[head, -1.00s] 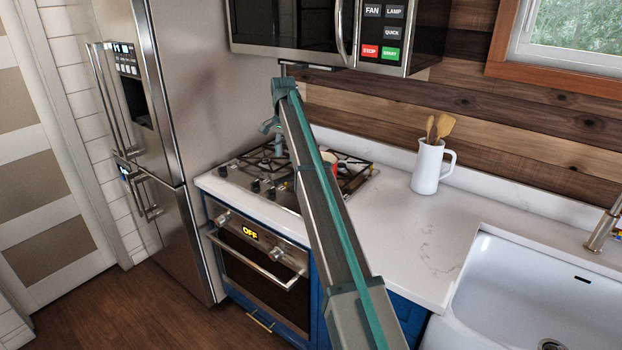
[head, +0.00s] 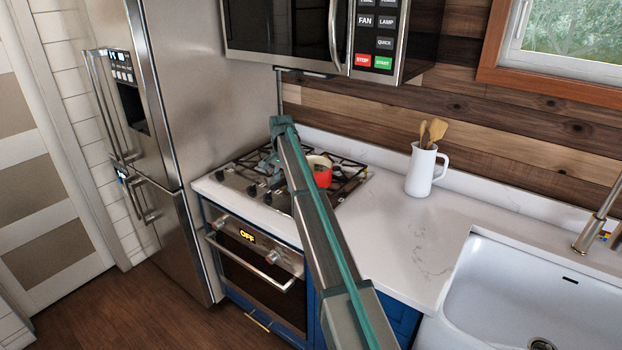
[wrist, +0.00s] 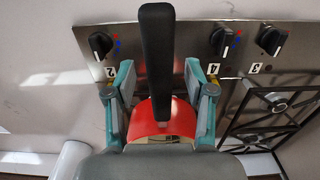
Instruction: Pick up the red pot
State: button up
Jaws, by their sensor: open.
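The red pot (head: 322,175) sits on the stovetop (head: 240,181), just right of my arm in the head view, partly hidden by it. In the wrist view the pot (wrist: 150,121) shows between my fingers, with its black handle (wrist: 157,45) pointing up the picture. My gripper (wrist: 159,72) is open, one finger on each side of the handle and pot. I cannot tell if either finger touches it. In the head view my arm mostly hides the gripper. The wrist housing covers the lower part of the pot.
Stove knobs (wrist: 225,40) line the stove's front edge near the fingers. Black burner grates (wrist: 268,105) lie to the right. A microwave (head: 290,35) hangs above. A white jug with wooden utensils (head: 421,170) stands on the clear counter (head: 400,225), left of the sink (head: 530,300).

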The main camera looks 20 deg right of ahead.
grip_shut()
jog(key=shift+r, duration=0.15)
dwell(0.4)
